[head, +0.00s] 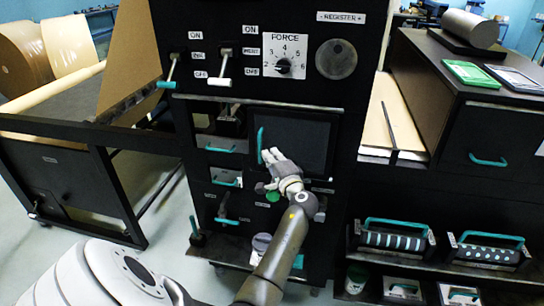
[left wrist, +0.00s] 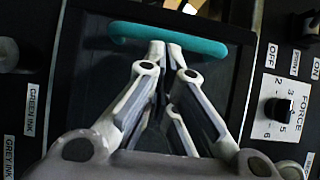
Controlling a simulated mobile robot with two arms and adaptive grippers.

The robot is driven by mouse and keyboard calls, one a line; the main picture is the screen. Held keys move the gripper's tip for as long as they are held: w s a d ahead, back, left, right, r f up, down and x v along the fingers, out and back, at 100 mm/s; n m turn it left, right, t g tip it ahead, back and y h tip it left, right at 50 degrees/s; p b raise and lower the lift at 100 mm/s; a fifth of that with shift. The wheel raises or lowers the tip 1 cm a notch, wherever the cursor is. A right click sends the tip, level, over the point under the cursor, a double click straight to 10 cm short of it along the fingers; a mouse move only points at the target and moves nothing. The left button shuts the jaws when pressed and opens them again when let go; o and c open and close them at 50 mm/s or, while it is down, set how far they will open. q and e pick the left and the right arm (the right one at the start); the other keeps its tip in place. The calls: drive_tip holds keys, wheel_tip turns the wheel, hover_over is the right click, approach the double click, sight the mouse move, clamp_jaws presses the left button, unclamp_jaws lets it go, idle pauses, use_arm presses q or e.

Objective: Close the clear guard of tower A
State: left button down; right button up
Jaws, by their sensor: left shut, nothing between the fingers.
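A dark, see-through-looking panel (head: 305,140), which looks like the guard, sits in the front of the black tower (head: 232,75). It covers the right part of the window, and the left part is uncovered. A teal upright handle (head: 260,146) is at its left edge; it also shows in the left wrist view (left wrist: 205,46). My left gripper (head: 268,155) is shut and empty, with its fingertips (left wrist: 166,45) at the middle of the handle, overlapping it in the picture. I cannot tell whether they touch. No tower letter is readable. My right gripper is out of view.
Two levers (head: 224,72) and a FORCE dial (head: 285,66) are above the window. Teal-handled drawers and knobs are below it. Brown paper rolls (head: 25,55) stand at the left. A black cabinet (head: 480,125) and teal-handled rollers (head: 395,240) are at the right.

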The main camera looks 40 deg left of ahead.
use_arm(q)
drive_tip(key=s+a, duration=0.7)
drive_tip(key=a, duration=0.4)
drive_tip(key=s+a, duration=0.7)
drive_tip(key=a, duration=0.5)
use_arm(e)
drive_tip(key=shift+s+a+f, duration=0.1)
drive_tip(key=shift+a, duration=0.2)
use_arm(q)
drive_tip(key=shift+f, duration=0.15)
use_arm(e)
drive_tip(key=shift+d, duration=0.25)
